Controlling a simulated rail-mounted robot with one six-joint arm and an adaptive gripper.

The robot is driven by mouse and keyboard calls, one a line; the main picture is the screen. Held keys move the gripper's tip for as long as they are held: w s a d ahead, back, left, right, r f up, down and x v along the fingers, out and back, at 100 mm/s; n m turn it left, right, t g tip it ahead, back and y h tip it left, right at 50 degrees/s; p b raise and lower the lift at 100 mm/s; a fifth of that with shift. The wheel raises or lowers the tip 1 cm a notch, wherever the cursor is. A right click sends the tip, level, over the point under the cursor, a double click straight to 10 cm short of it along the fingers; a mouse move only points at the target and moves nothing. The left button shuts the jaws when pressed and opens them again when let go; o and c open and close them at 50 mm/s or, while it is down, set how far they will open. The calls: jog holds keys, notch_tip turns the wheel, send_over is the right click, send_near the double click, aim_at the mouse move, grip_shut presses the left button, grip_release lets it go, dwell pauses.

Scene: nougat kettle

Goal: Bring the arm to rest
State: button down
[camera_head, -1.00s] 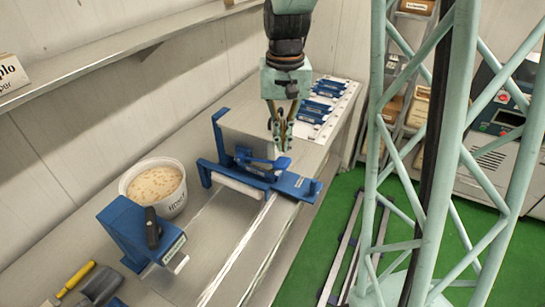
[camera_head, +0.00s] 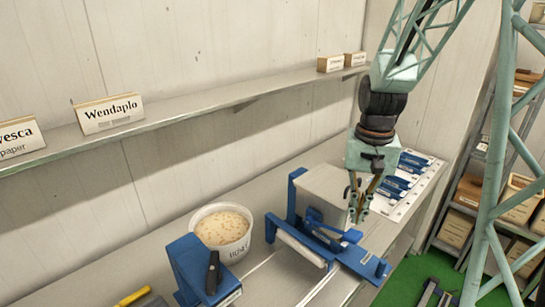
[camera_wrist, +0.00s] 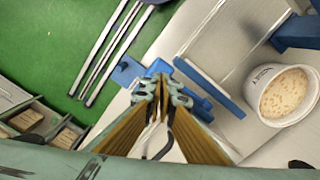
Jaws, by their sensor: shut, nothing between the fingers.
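My arm hangs down over the bench, with my gripper (camera_head: 357,212) at its lower end. The gripper is shut and empty. In the head view it shows in front of the right side of a grey block-shaped part (camera_head: 322,188) in a blue fixture (camera_head: 362,262); I cannot tell the exact gap. In the wrist view my gripper's fingertips (camera_wrist: 162,88) are close together, with blue fixture parts (camera_wrist: 205,88) beyond them.
A white tub (camera_head: 222,250) of pale, speckled contents and a blue device (camera_head: 190,270) stand left of the fixture. Blue tools lie on a white board (camera_head: 425,185) behind. A wall shelf (camera_head: 200,112) carries labelled boxes. Green floor (camera_wrist: 40,45) lies beside the bench.

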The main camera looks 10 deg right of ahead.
jog(key=shift+a, duration=0.1)
jog(key=shift+s+a+r, duration=0.35)
jog(key=shift+r, duration=0.15)
jog(key=s+a+r+n+t+b, duration=0.25)
jog(key=s+a+r+b, duration=0.35)
jog(key=s+a+r, duration=0.45)
jog(key=s+a+f+n+b, duration=0.1)
jog(key=s+a+b, duration=0.1)
jog(key=s, duration=0.6)
jog(key=s+a+f+n+t+b, duration=0.1)
jog(key=s+a+n+b, duration=0.1)
jog(key=s, duration=0.6)
jog(key=shift+f, duration=0.15)
